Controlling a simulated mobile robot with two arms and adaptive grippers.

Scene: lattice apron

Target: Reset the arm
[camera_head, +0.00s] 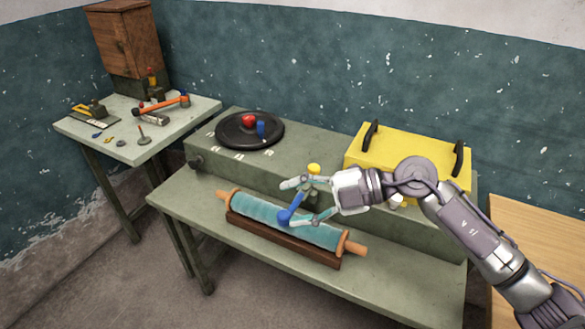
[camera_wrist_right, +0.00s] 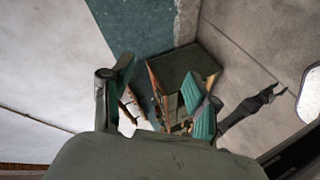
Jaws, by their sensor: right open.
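My right gripper (camera_head: 304,201) comes in from the right in the head view. Its two pale fingers are spread apart, pointing left, above the front bench. A blue handle (camera_head: 291,212) shows between the fingers, and I see no finger closed on it. A yellow knob (camera_head: 313,168) shows just behind the upper finger. In the right wrist view the two green-padded fingers (camera_wrist_right: 155,95) stand apart with nothing gripped between them.
A teal roller with wooden ends (camera_head: 270,219) lies on a brown cradle below the gripper. A yellow box (camera_head: 400,147) with black handles and a black disc (camera_head: 235,131) are on the green console. A side table (camera_head: 190,113) with tools stands at the left.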

